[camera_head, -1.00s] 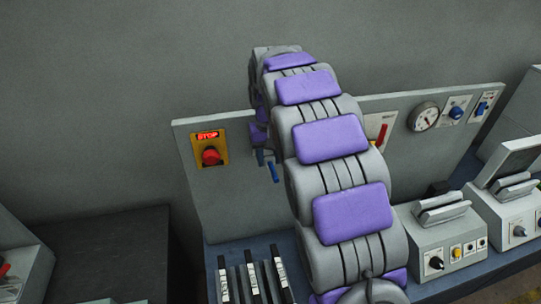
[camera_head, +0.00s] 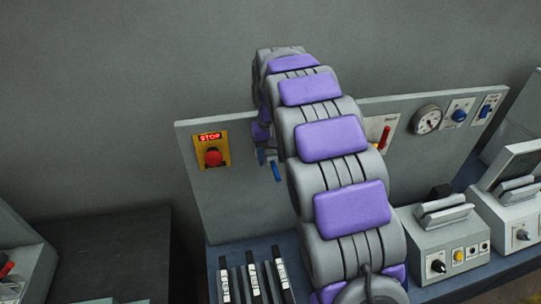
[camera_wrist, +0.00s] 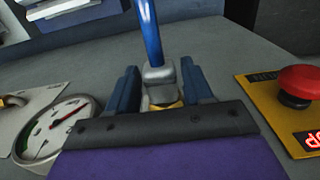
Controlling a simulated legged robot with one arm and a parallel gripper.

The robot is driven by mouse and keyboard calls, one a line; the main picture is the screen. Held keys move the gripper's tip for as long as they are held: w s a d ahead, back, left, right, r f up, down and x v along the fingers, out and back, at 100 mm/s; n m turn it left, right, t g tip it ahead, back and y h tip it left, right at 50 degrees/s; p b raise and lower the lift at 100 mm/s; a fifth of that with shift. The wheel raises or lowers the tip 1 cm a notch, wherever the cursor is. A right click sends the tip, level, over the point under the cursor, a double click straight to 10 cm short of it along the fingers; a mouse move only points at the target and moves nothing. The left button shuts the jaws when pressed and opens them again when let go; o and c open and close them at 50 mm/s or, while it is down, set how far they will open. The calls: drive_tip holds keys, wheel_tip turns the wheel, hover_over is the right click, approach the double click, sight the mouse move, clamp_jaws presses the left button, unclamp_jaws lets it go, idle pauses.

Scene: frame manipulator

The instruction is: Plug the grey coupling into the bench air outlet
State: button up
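The grey coupling (camera_wrist: 160,76) shows in the wrist view between the two dark blue fingers of my gripper (camera_wrist: 160,84). The fingers lie close along both its sides and appear shut on it. A blue hose (camera_wrist: 150,30) runs from it toward the top of the picture, and a brass-coloured part shows at its lower end. In the head view, my arm hides most of the gripper, and a short blue piece (camera_head: 276,172) shows beside the arm in front of the panel. I cannot make out the air outlet for certain in either view.
The grey panel (camera_head: 230,205) carries a red stop button (camera_head: 213,157), a red lever (camera_head: 384,137), a gauge (camera_head: 427,119) and a blue knob (camera_head: 459,115). The stop button and gauge flank my gripper in the wrist view. Instrument boxes (camera_head: 440,235) stand on the bench at right.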

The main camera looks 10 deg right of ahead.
drive_tip(key=o, duration=0.3)
drive_tip(key=shift+d, duration=0.45)
drive_tip(key=shift+a+r, duration=0.15)
drive_tip(key=shift+r, duration=0.3)
drive_tip(key=shift+w+r+p, duration=0.1)
drive_tip(key=shift+r+p, duration=2.05)
drive_tip(key=shift+r, duration=6)
drive_tip(key=shift+g, duration=0.9)
drive_tip(key=s+f+b, duration=0.7)
drive_tip(key=s+f, duration=0.5)
drive_tip(key=s, duration=0.1)
drive_tip(key=s+f+b, duration=0.8)
drive_tip(key=s+f, duration=0.4)
drive_tip(key=s, duration=0.2)
drive_tip(key=s+f+b, duration=0.7)
drive_tip(key=s+f, duration=0.5)
drive_tip(key=s, duration=0.2)
drive_tip(key=shift+s+a+f, duration=0.1)
drive_tip(key=shift+s+a, duration=0.15)
drive_tip(key=shift+a, duration=0.1)
